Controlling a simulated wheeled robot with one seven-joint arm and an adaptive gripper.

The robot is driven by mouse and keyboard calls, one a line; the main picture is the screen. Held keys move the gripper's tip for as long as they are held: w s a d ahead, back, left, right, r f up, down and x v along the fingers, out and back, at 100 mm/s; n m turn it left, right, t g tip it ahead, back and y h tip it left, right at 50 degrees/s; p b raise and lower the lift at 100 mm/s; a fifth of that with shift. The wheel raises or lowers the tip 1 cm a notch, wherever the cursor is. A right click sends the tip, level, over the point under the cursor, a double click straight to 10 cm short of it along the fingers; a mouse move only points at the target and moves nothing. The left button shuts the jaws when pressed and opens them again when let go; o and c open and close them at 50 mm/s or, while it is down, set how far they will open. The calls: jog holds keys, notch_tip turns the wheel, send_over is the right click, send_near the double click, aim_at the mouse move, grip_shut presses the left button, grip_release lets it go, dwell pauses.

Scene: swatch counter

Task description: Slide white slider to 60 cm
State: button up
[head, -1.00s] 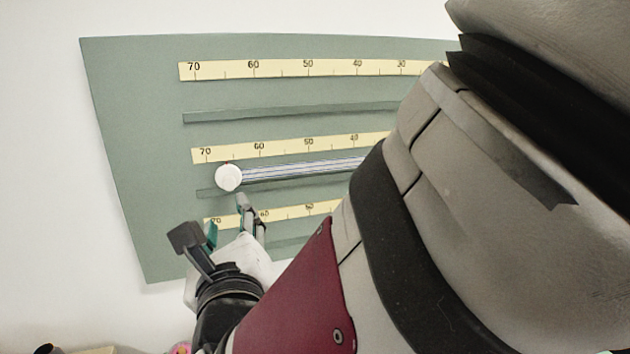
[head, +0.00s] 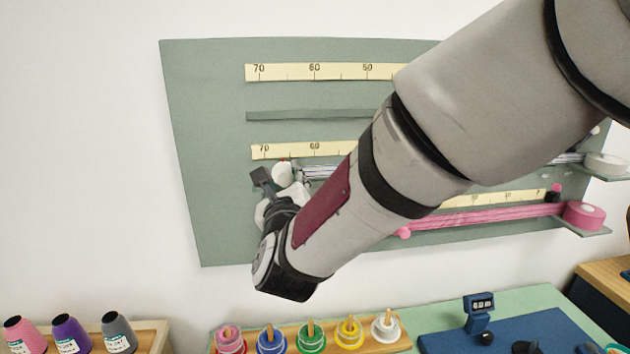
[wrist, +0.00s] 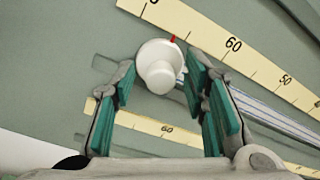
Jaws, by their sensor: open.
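The white slider (head: 282,173) is a round knob on the middle track of the green wall board (head: 205,150). A pale striped band (wrist: 275,118) runs right from it. In the wrist view the slider (wrist: 160,68) has a red pointer (wrist: 172,38) at the yellow scale (wrist: 205,32), between 60 and 70, left of the 60 mark. My gripper (head: 280,188) is at the slider. In the wrist view its open green-padded fingers (wrist: 161,82) stand either side of the knob; contact is not clear. My arm hides much of the board's middle.
A pink slider (head: 403,233) with a pink band lies on the lower track, right of my arm. Below the board stand several coloured spools (head: 310,335) and cones (head: 70,335). A blue device (head: 478,312) stands at lower right. The wall left of the board is clear.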

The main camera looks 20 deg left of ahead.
aim_at(315, 170)
grip_shut()
jog(key=w+d+b, duration=0.1)
jog(key=d, duration=0.1)
jog(key=d+b, duration=0.1)
jog(key=d, duration=0.1)
jog(key=w+d+b, duration=0.1)
jog(key=d, duration=0.1)
jog(key=shift+w+b, duration=0.3)
jog(key=shift+w, duration=0.05)
grip_release()
jog(key=shift+s, duration=0.1)
